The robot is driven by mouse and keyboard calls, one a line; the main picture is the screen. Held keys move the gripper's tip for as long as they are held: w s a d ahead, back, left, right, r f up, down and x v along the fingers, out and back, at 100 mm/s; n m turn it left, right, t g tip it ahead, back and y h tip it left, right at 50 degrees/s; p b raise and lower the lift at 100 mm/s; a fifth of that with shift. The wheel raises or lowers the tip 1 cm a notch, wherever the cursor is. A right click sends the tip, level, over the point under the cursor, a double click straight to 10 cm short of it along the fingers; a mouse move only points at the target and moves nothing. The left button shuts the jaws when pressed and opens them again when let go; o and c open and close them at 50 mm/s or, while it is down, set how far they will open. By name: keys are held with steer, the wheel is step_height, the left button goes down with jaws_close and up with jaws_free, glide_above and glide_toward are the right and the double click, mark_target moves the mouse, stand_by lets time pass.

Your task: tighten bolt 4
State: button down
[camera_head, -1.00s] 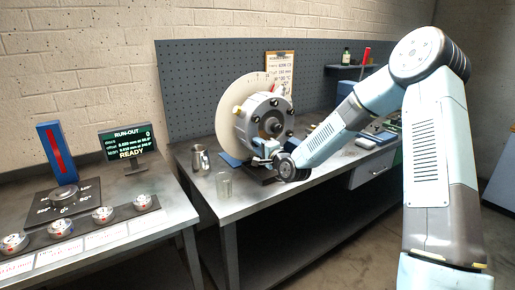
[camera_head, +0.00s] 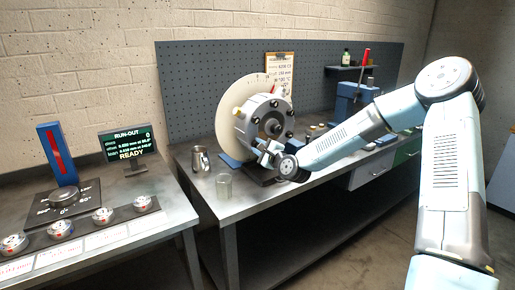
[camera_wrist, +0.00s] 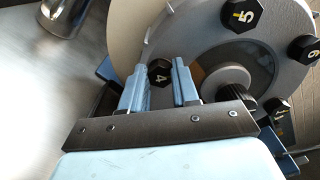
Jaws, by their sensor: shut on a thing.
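The rotor's grey hub (camera_head: 264,113) stands upright on the bench in front of a large pale disc (camera_head: 228,104). Dark bolts ring the hub face. In the wrist view, bolt 4 (camera_wrist: 159,72) has a black head with a yellow 4. My gripper (camera_wrist: 160,85) has its two blue fingers on either side of that head and is shut on it. In the head view my gripper (camera_head: 268,150) is at the hub's lower edge and hides bolt 4. Bolt 5 (camera_wrist: 243,16), bolt 6 (camera_wrist: 306,49) and bolt 1 (camera_wrist: 276,110) show around the hub.
A blue press-like tool (camera_head: 350,98) stands at the back right.

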steer(key=shift+s+f, duration=0.1)
steer(key=shift+f, duration=0.2)
steer(key=c, duration=1.2)
jaws_free()
steer(key=o, duration=0.4)
steer(key=shift+r, duration=0.15)
steer(key=shift+c, duration=0.2)
steer(key=v, duration=1.3)
steer(key=shift+s+d, duration=0.25)
steer(key=shift+d, duration=0.05)
